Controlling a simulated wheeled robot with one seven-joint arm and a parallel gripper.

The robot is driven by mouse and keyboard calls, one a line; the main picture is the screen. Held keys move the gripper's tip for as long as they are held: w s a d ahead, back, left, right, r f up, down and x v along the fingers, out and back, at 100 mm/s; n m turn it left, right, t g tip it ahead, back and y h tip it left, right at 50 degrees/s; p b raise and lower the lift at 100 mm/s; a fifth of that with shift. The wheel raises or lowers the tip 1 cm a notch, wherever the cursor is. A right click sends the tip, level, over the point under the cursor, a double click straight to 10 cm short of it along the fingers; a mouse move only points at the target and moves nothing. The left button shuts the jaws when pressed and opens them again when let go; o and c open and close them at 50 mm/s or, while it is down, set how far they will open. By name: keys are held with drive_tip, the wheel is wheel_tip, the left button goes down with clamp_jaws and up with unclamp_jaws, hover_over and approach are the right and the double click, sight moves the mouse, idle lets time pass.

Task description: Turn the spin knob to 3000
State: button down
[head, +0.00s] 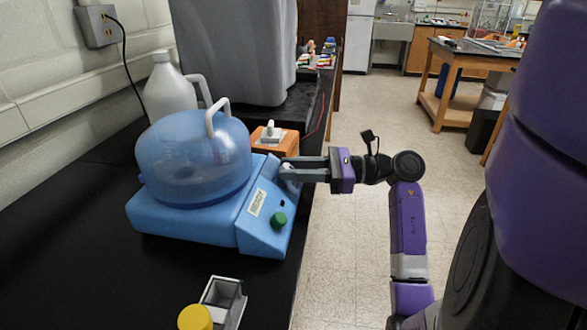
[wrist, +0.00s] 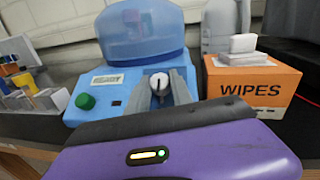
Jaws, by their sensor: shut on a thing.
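A blue centrifuge (head: 175,218) with a clear blue domed lid (head: 185,160) stands on the black bench; its front also shows in the wrist view (wrist: 112,82). On its sloped front panel are a label (head: 257,202), a green knob (head: 279,220) and a white spin knob. In the wrist view the white spin knob (wrist: 159,81) has a dark pointer line, roughly upright. My gripper (head: 290,169) reaches in from the right and is shut on the white knob, one finger on each side (wrist: 159,92). Any scale numbers around the knob are not readable.
An orange wipes box (wrist: 252,82) stands close beside the centrifuge, near my gripper. A white jug (head: 168,92) and a large grey container (head: 235,50) stand behind. A grey holder (head: 226,298) and yellow cap (head: 195,317) are at the front. The aisle floor is clear.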

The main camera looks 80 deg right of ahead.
drive_tip(key=shift+a+m+h, duration=0.1)
drive_tip(key=shift+m+h, duration=0.5)
drive_tip(key=shift+m, duration=0.2)
drive_tip(key=shift+a+m+h, duration=0.1)
drive_tip(key=shift+m+h, duration=1)
drive_tip(key=m+h, duration=0.1)
drive_tip(key=m+h+p, duration=0.2)
drive_tip(key=m, duration=0.1)
drive_tip(key=shift+a+r+h, duration=0.2)
drive_tip(key=shift+r+h, duration=0.05)
drive_tip(key=shift+h, duration=0.05)
drive_tip(key=m+g+h+p, duration=0.1)
drive_tip(key=m+h+p, duration=0.3)
drive_tip(key=p, duration=0.2)
drive_tip(key=shift+a+r+g, duration=0.1)
drive_tip(key=shift+g, duration=0.3)
drive_tip(key=m+g+h+p, duration=0.1)
drive_tip(key=m+p, duration=0.1)
drive_tip(key=p, duration=0.2)
drive_tip(key=shift+f+m+g+h+p, duration=0.3)
drive_tip(key=shift+m+g+h+p, duration=0.1)
drive_tip(key=shift+m+h+p, duration=0.1)
drive_tip(key=c, duration=1.1)
unclamp_jaws()
drive_tip(key=shift+c, duration=0.2)
